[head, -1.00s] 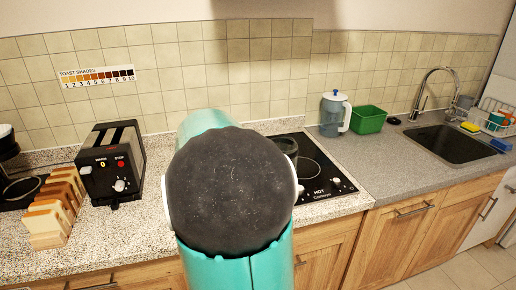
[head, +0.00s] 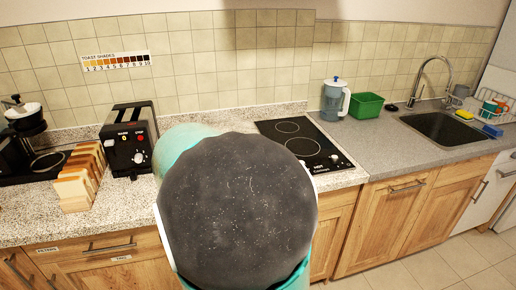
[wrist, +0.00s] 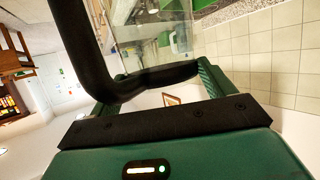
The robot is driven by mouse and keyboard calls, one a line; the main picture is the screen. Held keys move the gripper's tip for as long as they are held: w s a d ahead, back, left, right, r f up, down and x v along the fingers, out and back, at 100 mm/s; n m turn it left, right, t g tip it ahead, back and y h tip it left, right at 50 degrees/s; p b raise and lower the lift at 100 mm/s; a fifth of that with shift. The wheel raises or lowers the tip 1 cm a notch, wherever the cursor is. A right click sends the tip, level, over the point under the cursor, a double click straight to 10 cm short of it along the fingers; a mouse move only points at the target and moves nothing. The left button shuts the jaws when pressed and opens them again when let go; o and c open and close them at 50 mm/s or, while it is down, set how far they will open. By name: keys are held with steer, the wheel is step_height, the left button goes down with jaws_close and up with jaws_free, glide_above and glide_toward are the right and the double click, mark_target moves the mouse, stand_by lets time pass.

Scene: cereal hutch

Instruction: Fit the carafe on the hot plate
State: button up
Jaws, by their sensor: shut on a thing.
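My gripper (wrist: 155,86) is shut on the black handle (wrist: 80,40) of the carafe, seen close up in the wrist view. The carafe's clear glass (wrist: 150,35) is beyond the handle, with the room showing through it. In the head view my own arm covers the middle and hides my gripper and the carafe. The coffee maker (head: 12,155) stands at the far left of the counter, partly cut off by the frame. Its round dark hot plate (head: 47,161) is low at the front, bare, under a dark holder with a white part on top.
Bread slices (head: 80,178) in a row and a black toaster (head: 131,140) stand right of the coffee maker. A black cooktop (head: 290,127), a blue jug (head: 335,100), a green bin (head: 367,105) and a sink (head: 435,130) lie further right. Closed drawers (head: 100,250) front the counter.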

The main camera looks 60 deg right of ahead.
steer(key=w+a+f+n+t+y, duration=0.3)
steer(key=w+a+f+n+t, duration=0.2)
steer(key=a, duration=0.8)
steer(key=w+a+f+n+t+y, duration=0.3)
steer(key=w+a+f+n+t, duration=0.2)
steer(key=w+a, duration=0.6)
steer(key=w+a+f+n+t+y, duration=0.3)
steer(key=w+a+f+n+t, duration=0.2)
steer(key=a, duration=1)
steer(key=w+n, duration=0.2)
steer(key=w, duration=0.1)
steer(key=shift+w+a+f+t, duration=0.2)
steer(key=shift+w+f+t, duration=0.15)
steer(key=shift+t, duration=0.05)
steer(key=shift+a, duration=0.1)
